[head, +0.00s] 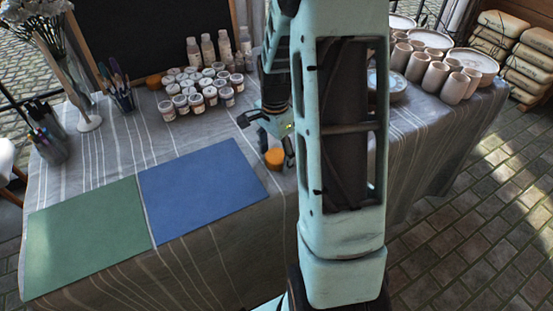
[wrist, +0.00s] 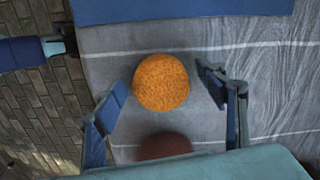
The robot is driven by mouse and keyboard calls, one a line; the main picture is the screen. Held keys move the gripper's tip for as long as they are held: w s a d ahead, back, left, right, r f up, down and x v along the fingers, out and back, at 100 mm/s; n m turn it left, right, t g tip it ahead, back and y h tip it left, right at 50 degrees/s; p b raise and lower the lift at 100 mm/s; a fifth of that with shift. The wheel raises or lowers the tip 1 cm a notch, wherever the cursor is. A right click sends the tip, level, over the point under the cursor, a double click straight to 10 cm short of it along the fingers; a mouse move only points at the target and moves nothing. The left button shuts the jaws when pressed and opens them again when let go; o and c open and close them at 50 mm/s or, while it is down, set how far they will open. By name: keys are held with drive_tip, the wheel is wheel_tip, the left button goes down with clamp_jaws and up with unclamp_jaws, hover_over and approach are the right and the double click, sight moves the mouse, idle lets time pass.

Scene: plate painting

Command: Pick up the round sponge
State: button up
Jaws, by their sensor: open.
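The round sponge (wrist: 161,82) is orange and lies on the grey striped tablecloth, in the wrist view just ahead of and between my two fingers. My gripper (wrist: 163,92) is open, with one finger on each side and a visible gap to the sponge on both. In the head view the sponge (head: 274,158) sits right of the blue mat, and my gripper (head: 268,138) is close beside and above it. My arm hides part of the table there.
A dark reddish round thing (wrist: 165,146) lies near the sponge, partly hidden by my gripper. The blue mat (head: 202,190) and green mat (head: 87,238) lie to the left. Several paint jars (head: 198,97) stand behind. Cups (head: 434,77) and plates (head: 472,62) stand at right.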

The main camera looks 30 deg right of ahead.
sight(275, 155)
drive_tip(key=c, duration=1)
drive_tip(key=shift+r, duration=0.15)
drive_tip(key=shift+r, duration=0.3)
wheel_tip(275, 155, up, 2)
drive_tip(key=shift+w+r+p, duration=0.1)
drive_tip(key=shift+p, duration=0.2)
drive_tip(key=s+d+r+p, duration=0.1)
drive_tip(key=s+d+r, duration=0.8)
drive_tip(key=s+r, duration=0.1)
drive_tip(key=shift+s+p, duration=0.3)
drive_tip(key=shift+s, duration=0.25)
drive_tip(key=shift+a, duration=0.1)
